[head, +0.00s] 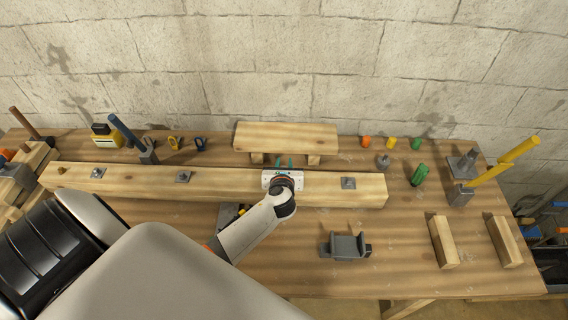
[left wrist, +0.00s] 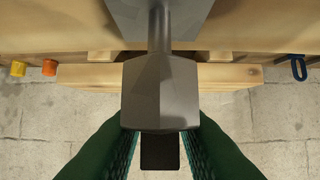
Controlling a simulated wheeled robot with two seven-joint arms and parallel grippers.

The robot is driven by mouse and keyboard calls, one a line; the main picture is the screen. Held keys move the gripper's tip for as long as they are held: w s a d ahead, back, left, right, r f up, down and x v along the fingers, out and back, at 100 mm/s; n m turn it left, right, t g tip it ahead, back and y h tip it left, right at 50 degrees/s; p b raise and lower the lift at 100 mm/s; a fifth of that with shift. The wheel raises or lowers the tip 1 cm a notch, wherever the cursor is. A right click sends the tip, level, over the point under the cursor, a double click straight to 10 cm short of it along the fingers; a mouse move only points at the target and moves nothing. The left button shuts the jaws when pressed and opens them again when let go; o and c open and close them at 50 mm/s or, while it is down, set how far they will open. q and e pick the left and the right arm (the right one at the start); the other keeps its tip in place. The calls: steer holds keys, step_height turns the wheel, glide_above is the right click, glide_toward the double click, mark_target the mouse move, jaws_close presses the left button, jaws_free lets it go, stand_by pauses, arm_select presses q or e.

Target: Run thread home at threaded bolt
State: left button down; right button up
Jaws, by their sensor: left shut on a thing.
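The threaded bolts stand on square grey plates along a long wooden beam (head: 225,182); one shows at the left (head: 97,172), one left of centre (head: 183,176) and one at the right (head: 348,183). My left gripper (head: 284,162) is over the beam between the last two. In the left wrist view, its green fingers (left wrist: 160,155) are shut on a grey block (left wrist: 160,95). A grey shaft (left wrist: 160,30) runs from the block to a grey plate (left wrist: 190,18). Whether block and shaft are threaded together is hidden. My right gripper is not in view.
A raised wooden shelf (head: 285,136) stands behind the beam, close to my left gripper. A grey bracket (head: 345,246) lies in front of the beam. A yellow-handled tool (head: 505,160) and two wooden blocks (head: 443,242) are at the right. The table front is mostly clear.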

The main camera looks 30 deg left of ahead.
arm_select(q)
steer(key=shift+p, duration=0.3)
steer(key=shift+f, duration=0.1)
stand_by(0.6)
steer(key=shift+f+b, duration=0.9)
steer(key=shift+f, duration=0.1)
steer(key=c, duration=1.8)
jaws_free()
jaws_close()
steer(key=m+h+p, duration=0.1)
steer(key=m+t+h+p, duration=0.1)
steer(key=shift+r+m+h+p, duration=0.3)
steer(key=shift+r+m+p, duration=0.05)
steer(key=shift+m+p, duration=0.05)
steer(key=shift+w+d+f+m+t+h, duration=0.15)
steer(key=shift+m+t+h, duration=0.15)
steer(key=shift+m+h, duration=0.4)
steer(key=shift+d+f+m+h, duration=0.2)
steer(key=shift+m+h, duration=0.3)
steer(key=shift+h, duration=0.3)
